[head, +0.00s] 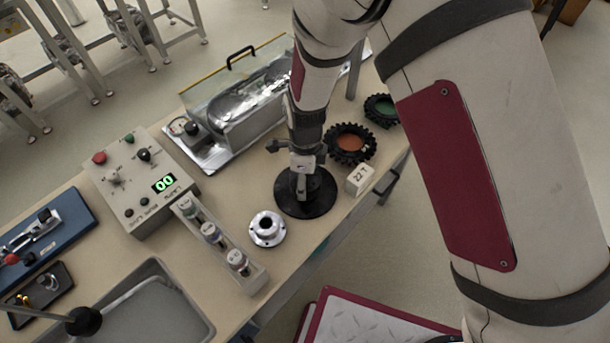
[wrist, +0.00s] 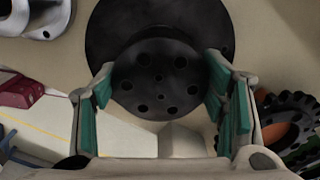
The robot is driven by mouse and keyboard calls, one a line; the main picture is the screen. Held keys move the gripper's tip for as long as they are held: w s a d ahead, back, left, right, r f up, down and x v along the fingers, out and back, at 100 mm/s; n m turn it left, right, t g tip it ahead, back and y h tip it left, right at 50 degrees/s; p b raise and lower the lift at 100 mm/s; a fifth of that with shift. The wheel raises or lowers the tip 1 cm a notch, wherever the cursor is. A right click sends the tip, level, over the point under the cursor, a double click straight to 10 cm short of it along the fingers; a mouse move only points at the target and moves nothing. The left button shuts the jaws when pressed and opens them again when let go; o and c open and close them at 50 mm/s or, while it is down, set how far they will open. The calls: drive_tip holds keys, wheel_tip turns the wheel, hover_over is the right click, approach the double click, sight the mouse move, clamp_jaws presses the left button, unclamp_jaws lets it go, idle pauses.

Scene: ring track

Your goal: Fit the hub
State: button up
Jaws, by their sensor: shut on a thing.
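A silver flanged hub (head: 266,229) with a central bore lies on the bench, left of a wide black disc (head: 318,197). Part of it shows at the upper left of the wrist view (wrist: 38,14). My gripper (head: 303,168) points down over the black disc. In the wrist view its green-padded fingers (wrist: 158,80) are shut on a dark round part with several holes (wrist: 155,62). The larger black disc (wrist: 105,32) lies behind that part. I cannot tell whether the dark part and the disc are joined or only touching.
Black toothed rings with orange (head: 350,144) and green (head: 381,110) centres and a "22T" block (head: 359,179) stand to the right. A clear-covered machine (head: 238,105) stands behind.

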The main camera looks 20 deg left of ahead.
drive_tip(key=shift+f, duration=0.4)
drive_tip(key=o, duration=1.8)
drive_tip(key=shift+r, duration=0.1)
wheel_tip(320, 180, up, 12)
drive_tip(key=shift+f, duration=0.1)
